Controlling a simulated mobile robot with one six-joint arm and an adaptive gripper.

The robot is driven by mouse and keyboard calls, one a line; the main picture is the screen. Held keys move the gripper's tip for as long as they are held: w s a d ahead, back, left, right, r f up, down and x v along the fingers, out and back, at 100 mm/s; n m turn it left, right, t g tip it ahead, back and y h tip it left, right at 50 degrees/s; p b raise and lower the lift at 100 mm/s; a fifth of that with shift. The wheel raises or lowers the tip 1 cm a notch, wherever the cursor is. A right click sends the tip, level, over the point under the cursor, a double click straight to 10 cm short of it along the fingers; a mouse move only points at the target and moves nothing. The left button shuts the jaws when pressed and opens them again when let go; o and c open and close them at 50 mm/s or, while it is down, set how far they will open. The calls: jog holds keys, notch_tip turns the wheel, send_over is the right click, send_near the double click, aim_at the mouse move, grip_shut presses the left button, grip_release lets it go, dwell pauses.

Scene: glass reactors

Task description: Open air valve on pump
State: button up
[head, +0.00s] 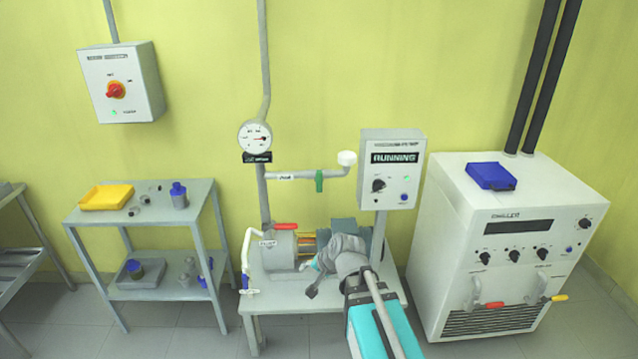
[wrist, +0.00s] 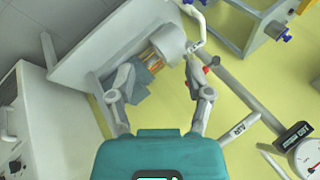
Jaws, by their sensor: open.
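The pump (head: 281,249) is a grey cylinder with copper-coloured parts on a small grey table. A red lever (head: 286,226) lies across its top. In the wrist view the pump (wrist: 167,42) is ahead of my gripper, and the red lever (wrist: 207,69) shows beside the right finger, partly hidden by it. A white pipe at the pump's left runs down to a blue-handled valve (head: 249,292). A green-handled valve (head: 319,180) sits on the pipe above. My gripper (wrist: 158,68) is open and empty, right of the pump in the head view (head: 314,276).
A control box reading RUNNING (head: 392,165) stands behind the table, with a round gauge (head: 255,136) on a vertical pipe. A white chiller (head: 505,250) is on the right. A shelf cart (head: 150,228) with a yellow tray (head: 106,197) is on the left.

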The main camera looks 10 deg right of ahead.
jog(key=w+a+r+m+t+y+b, duration=0.2)
jog(key=w+a+r+m+t, duration=0.1)
jog(key=w+r+m+t, duration=0.75)
jog(key=m+t+h+b, duration=0.2)
jog(key=m+h, duration=0.6)
jog(key=m, duration=1.3)
send_near(320, 181)
jog(key=shift+s+a, duration=0.15)
jog(key=shift+s, duration=0.5)
jog(key=shift+s+a, duration=0.15)
jog(key=shift+s, duration=0.45)
jog(key=shift+w, duration=0.15)
jog(key=w, duration=0.4)
jog(key=w+d, duration=0.1)
jog(key=w, duration=0.8)
jog(key=shift+w+d, duration=0.2)
jog(key=shift+w, duration=0.05)
jog(key=shift+c, duration=0.3)
grip_shut()
